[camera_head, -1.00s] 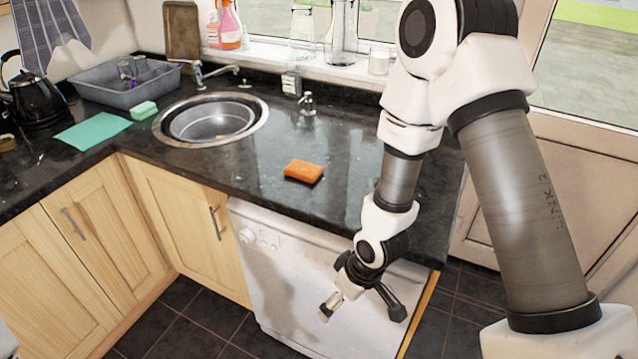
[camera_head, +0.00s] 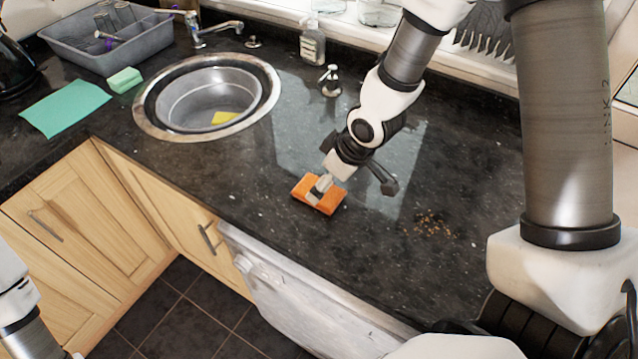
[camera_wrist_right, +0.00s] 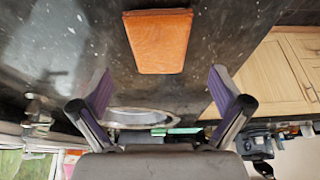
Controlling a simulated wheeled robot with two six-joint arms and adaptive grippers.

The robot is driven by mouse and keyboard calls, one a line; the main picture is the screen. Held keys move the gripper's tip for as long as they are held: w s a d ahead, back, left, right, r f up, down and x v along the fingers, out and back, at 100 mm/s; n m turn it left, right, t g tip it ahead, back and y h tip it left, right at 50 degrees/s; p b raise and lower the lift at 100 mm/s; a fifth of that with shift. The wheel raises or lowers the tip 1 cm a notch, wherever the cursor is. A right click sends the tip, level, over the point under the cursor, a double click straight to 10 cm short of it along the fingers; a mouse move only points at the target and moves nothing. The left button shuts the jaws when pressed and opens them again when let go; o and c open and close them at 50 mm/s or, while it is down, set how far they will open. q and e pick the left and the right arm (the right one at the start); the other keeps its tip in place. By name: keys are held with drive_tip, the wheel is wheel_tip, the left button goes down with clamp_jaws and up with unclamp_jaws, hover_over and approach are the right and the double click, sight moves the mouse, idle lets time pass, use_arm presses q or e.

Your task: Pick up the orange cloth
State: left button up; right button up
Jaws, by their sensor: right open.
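The orange cloth (camera_head: 318,196) lies on the black granite counter, near its front edge, as a small flat rectangular block. My right gripper (camera_head: 354,184) is just above it in the head view, one finger overlapping the cloth and the other off to its right. In the right wrist view the cloth (camera_wrist_right: 159,42) lies beyond the tips of my right gripper (camera_wrist_right: 160,88), roughly centred between the spread fingers. The gripper is open, with nothing between its fingers. Part of my left arm shows at the lower left, but its gripper is out of the frame.
A round sink (camera_head: 206,100) holding a yellow sponge (camera_head: 224,117) is to the left. A green sponge (camera_head: 124,80), a green cloth (camera_head: 64,108) and a grey dish tub (camera_head: 110,35) are farther left. A soap dispenser (camera_head: 330,82) stands behind. Crumbs (camera_head: 430,226) lie to the right.

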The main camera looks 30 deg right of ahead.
drive_tip(key=x, duration=0.4)
drive_tip(key=shift+w+f+p, duration=0.1)
drive_tip(key=shift+f+p, duration=0.1)
drive_tip(key=shift+p, duration=0.1)
drive_tip(key=shift+w+f, duration=0.15)
drive_tip(key=shift+s, duration=0.3)
drive_tip(key=shift+w+f, duration=0.15)
drive_tip(key=c, duration=1.2)
